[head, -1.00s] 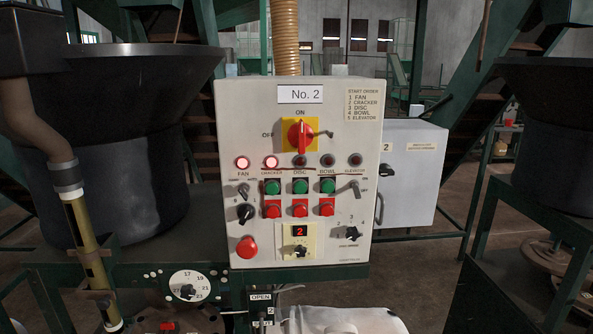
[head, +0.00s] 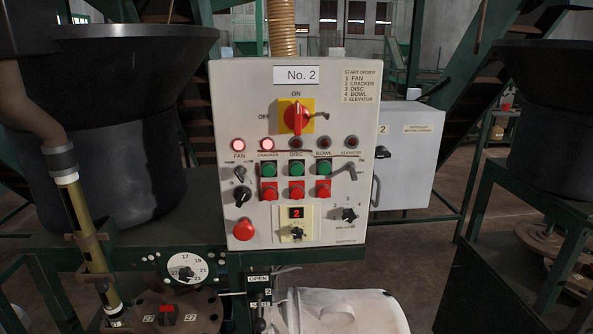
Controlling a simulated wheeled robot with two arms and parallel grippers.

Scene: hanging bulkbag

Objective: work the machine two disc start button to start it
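The machine two control panel (head: 230,110) is a pale grey box with a "No. 2" label (head: 296,75). The disc start button (head: 296,169) is the middle of three green buttons, below the DISC label. A red button (head: 297,189) sits directly under it. The disc lamp (head: 296,143) is dark. The fan lamp (head: 238,145) and cracker lamp (head: 267,144) glow red. The bowl and elevator lamps are dark. The red main switch (head: 296,117) stands upright toward ON. Neither of my grippers is in view.
A large black bowl (head: 110,130) stands left of the panel. Another dark bowl (head: 555,130) stands at the right. A grey box (head: 408,165) with a handle is behind the panel's right side. A white bucket (head: 345,310) is below. The space before the panel looks clear.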

